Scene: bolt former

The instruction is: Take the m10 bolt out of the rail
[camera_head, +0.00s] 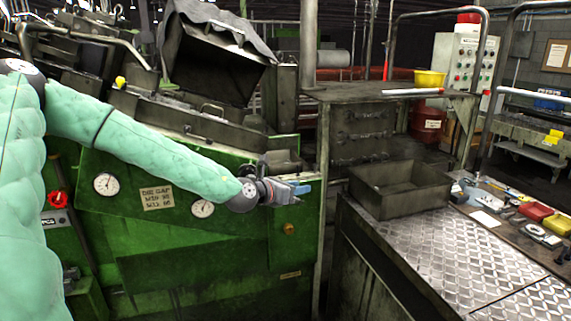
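My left arm comes in from the left across the front of the green machine (150,255). My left gripper (299,190) is at the machine's right end and points right. Its grey-blue fingers are small and seen from the side, so I cannot tell whether they are open or shut. I cannot make out any bolt in or near it. I cannot pick out the m10 bolt or the rail in this view. My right gripper is not in view.
An open metal bin (398,190) stands right of my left gripper, by a diamond-plate surface (440,250). A bench at right holds tools, a red case (535,211) and a yellow case (557,225).

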